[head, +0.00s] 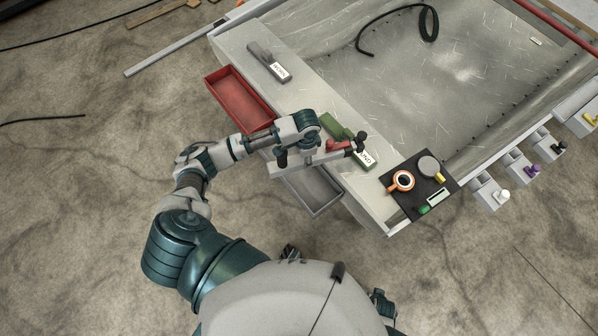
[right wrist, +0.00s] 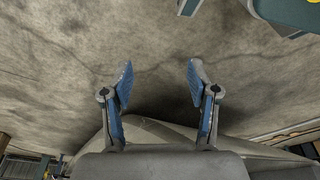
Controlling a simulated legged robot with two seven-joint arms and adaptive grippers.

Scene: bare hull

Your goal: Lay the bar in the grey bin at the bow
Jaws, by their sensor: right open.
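A pale grey bar (head: 285,168) with a red part and dark knobs at its right end hangs level under my left gripper (head: 309,157). The gripper appears shut on it near its middle, though its fingertips are hidden from above. The grey bin (head: 328,208) is attached along the near edge of the pale plank (head: 318,94). The bar and gripper are above its upper end and cover part of it; the visible inside looks empty. My right gripper (right wrist: 158,82) is open and empty in the right wrist view, with bare floor beyond its fingers.
A red bin (head: 240,98) is up-left of the grey one. A green labelled block (head: 333,126) lies partly behind the bar. A dark labelled block (head: 268,62) lies farther along the plank. A dark mat (head: 411,208) carries an orange mug (head: 403,181) and small items.

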